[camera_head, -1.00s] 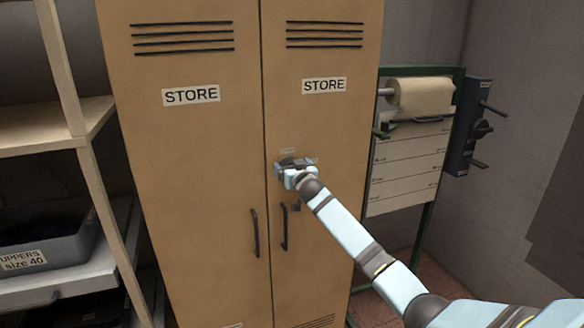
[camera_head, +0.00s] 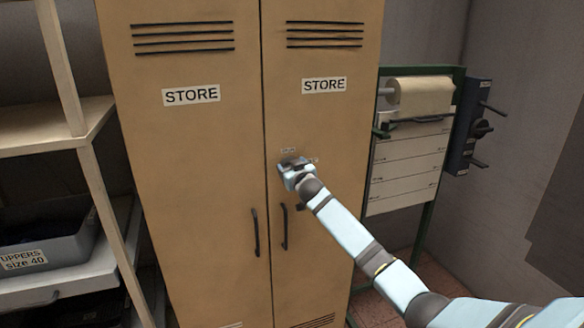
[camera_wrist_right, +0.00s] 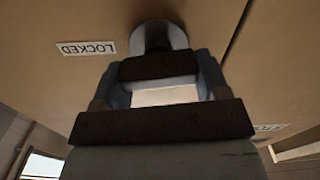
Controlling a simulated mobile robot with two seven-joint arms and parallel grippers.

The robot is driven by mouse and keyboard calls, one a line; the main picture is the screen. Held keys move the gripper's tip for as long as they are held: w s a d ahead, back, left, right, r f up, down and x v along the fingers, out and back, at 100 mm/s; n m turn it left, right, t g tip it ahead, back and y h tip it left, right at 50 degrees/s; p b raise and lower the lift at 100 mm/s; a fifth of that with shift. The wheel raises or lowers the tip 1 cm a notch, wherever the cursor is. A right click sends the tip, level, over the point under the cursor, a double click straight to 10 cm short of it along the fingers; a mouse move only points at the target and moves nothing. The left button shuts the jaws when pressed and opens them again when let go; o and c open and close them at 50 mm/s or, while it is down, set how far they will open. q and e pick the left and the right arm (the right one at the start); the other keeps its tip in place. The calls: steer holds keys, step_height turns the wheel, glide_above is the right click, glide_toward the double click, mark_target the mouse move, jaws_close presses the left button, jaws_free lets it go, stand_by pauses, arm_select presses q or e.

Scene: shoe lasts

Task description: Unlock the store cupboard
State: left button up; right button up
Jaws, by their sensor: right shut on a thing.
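The tan store cupboard (camera_head: 190,160) stands upright with both doors closed. Each door has a STORE label and a dark vertical handle: left handle (camera_head: 255,232), right handle (camera_head: 285,226). My right gripper (camera_head: 293,166) is at the right door, above its handle. In the right wrist view, the gripper (camera_wrist_right: 158,66) is shut on a round grey lock knob (camera_wrist_right: 165,36) on the door face. A LOCKED label (camera_wrist_right: 86,47) shows upside down beside the knob. In the head view the gripper hides the knob. My left gripper is out of view.
A shelf unit (camera_head: 95,120) with a grey bin (camera_head: 45,245) stands left of the cupboard. A green frame (camera_head: 432,235) with a paper roll (camera_head: 425,92) stands close on the right, beside a dark wall box (camera_head: 468,130).

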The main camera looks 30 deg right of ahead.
steer(key=n, duration=0.4)
steer(key=shift+a+f+p, duration=0.1)
steer(key=shift+a+p, duration=0.05)
steer(key=shift+p, duration=0.15)
steer(key=n, duration=0.4)
steer(key=shift+a+f, duration=0.1)
steer(key=n+p, duration=0.1)
steer(key=n, duration=0.3)
steer(key=shift+w+f+n, duration=0.1)
steer(key=shift+n, duration=0.2)
steer(key=shift+a+f+n+p, duration=0.15)
steer(key=shift+n+p, duration=0.25)
steer(key=shift+n, duration=1.4)
steer(key=o, duration=0.9)
steer(key=shift+o, duration=0.2)
